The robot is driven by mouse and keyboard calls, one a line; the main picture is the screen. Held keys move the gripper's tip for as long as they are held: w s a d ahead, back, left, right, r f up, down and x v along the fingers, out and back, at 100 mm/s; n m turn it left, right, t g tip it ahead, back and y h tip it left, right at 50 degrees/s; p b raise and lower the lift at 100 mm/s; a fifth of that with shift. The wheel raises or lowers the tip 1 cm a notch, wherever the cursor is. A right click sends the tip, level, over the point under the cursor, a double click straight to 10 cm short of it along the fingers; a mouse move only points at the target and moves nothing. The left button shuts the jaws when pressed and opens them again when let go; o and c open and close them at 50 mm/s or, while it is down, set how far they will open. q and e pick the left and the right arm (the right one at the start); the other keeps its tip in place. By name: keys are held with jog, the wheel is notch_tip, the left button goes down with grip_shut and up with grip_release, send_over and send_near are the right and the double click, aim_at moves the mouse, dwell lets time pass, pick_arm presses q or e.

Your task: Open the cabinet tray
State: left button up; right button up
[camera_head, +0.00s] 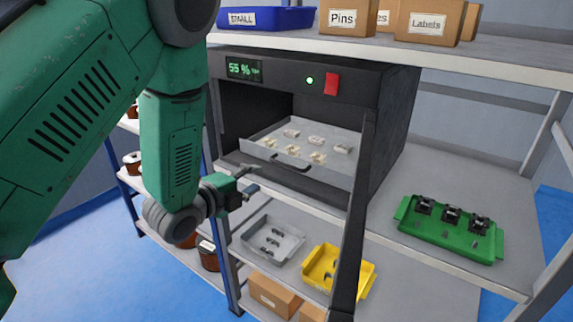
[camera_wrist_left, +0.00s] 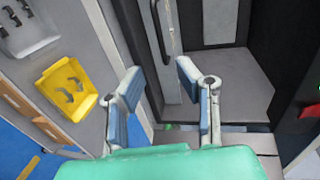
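The dark cabinet (camera_head: 393,100) stands on the shelf with its front open. Its light grey tray (camera_head: 258,136) holds several small pale parts and has a dark curved handle (camera_head: 291,160) on its front. My right gripper is not in view.
A green tray (camera_head: 450,232) with black parts sits on the shelf at right. Below are a grey bin (camera_head: 272,240) and a yellow bin (camera_head: 338,274). A blue bin (camera_head: 267,18) and cardboard boxes (camera_head: 430,20) stand on the shelf above.

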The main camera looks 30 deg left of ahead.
aim_at(286, 166)
pick_arm(q)
jog(key=x, duration=1.3)
jog(key=shift+w+f, duration=0.1)
jog(key=shift+w, duration=0.15)
jog(key=shift+c, duration=0.5)
grip_shut()
